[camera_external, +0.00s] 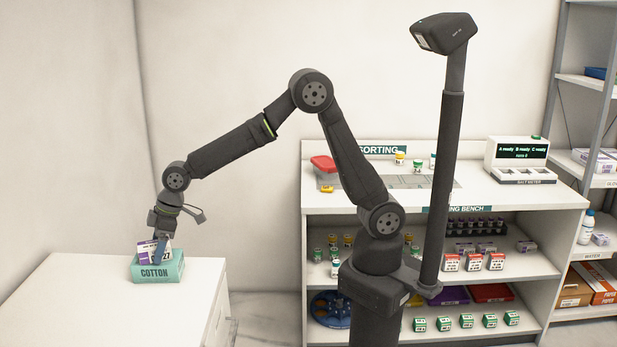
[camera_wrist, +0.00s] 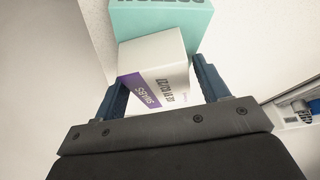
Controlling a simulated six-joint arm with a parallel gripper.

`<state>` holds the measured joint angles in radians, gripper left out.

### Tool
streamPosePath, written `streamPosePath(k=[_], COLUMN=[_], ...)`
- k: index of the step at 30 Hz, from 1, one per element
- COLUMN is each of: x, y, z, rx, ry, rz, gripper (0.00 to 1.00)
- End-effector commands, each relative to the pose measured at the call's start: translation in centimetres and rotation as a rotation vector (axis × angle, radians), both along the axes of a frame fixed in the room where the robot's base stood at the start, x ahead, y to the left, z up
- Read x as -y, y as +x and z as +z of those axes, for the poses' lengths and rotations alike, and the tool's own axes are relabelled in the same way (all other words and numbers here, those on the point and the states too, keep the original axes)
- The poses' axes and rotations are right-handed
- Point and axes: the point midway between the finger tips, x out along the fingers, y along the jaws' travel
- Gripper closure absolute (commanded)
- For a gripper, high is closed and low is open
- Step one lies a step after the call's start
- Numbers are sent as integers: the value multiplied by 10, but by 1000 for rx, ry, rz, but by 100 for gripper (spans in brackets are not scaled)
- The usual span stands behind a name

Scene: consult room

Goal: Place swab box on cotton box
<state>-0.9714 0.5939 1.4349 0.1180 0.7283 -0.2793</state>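The swab box (camera_external: 146,248), white with a purple label, sits tilted at the top of the teal cotton box (camera_external: 157,273). The cotton box stands on the white table at left. My gripper (camera_external: 161,250) points down over the cotton box, with a finger in front of the swab box. I cannot tell whether the swab box rests on the cotton box or hangs just above.
The white table (camera_external: 90,310) is otherwise clear. A sorting bench (camera_external: 480,200) with shelves of small boxes and vials stands at right. A grey shelf rack stands at far right.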

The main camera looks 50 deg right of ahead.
Motion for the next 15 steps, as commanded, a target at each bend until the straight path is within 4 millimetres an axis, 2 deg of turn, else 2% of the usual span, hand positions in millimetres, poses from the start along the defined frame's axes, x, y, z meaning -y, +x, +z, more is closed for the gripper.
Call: streamPosePath(k=[10,15], x=[0,5], y=[0,-2], z=[3,20], rx=[0,2], ry=[1,3], rz=[0,0], gripper=[26,26])
